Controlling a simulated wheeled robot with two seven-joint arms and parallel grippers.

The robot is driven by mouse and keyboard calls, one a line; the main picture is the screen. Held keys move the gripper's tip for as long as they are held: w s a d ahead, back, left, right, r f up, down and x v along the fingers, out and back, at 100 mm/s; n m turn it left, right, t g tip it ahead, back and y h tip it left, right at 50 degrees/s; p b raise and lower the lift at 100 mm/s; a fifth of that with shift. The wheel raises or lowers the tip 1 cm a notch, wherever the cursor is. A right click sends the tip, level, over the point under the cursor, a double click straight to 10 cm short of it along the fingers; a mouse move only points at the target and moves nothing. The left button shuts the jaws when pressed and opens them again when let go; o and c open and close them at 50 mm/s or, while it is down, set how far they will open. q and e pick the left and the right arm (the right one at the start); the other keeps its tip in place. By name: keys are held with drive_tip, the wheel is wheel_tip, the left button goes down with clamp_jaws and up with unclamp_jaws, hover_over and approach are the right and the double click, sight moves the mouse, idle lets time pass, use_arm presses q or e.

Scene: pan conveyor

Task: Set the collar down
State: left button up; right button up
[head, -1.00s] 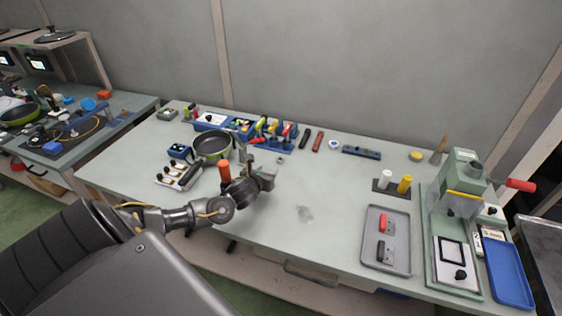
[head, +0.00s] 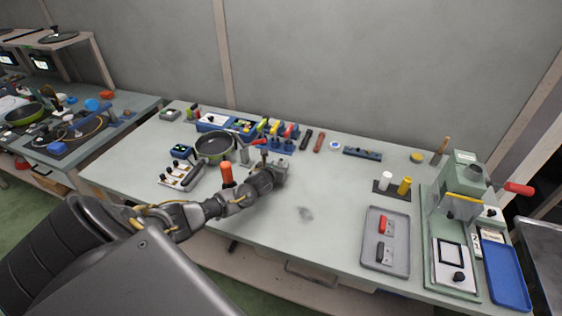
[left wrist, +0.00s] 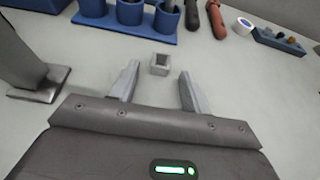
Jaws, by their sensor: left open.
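The collar (left wrist: 160,65) is a small grey square ring with a hole in its middle. In the left wrist view it sits on the pale table top, apart from both fingers, just past the space between their tips. My left gripper (left wrist: 159,84) is open and empty behind it. In the head view my left gripper (head: 281,166) is low over the table's middle, right of the pan; I cannot make out the collar clearly there. My right gripper is not in view.
A grey post (left wrist: 30,70) on a flat base stands left of the gripper. Blue cups (left wrist: 128,14) in a rack stand beyond the collar. The table right of the gripper is clear up to a grey tray (head: 386,262).

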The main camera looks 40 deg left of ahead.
use_arm(q)
clamp_jaws()
idle(0.3)
drive_tip(key=shift+r, duration=0.6)
drive_tip(key=s+d+r, duration=0.1)
drive_tip(key=r, duration=0.1)
drive_tip(key=d+r+b, duration=0.1)
drive_tip(key=r, duration=0.1)
drive_tip(key=s+d+r, duration=0.1)
drive_tip(key=r, duration=0.1)
drive_tip(key=shift+s+r+b, duration=0.25)
drive_tip(key=shift+s+b, duration=0.05)
drive_tip(key=shift+b, duration=0.1)
drive_tip(key=s+d+r+b, duration=0.5)
drive_tip(key=s+d, duration=0.2)
drive_tip(key=shift+r, duration=0.15)
drive_tip(key=shift+d, duration=0.1)
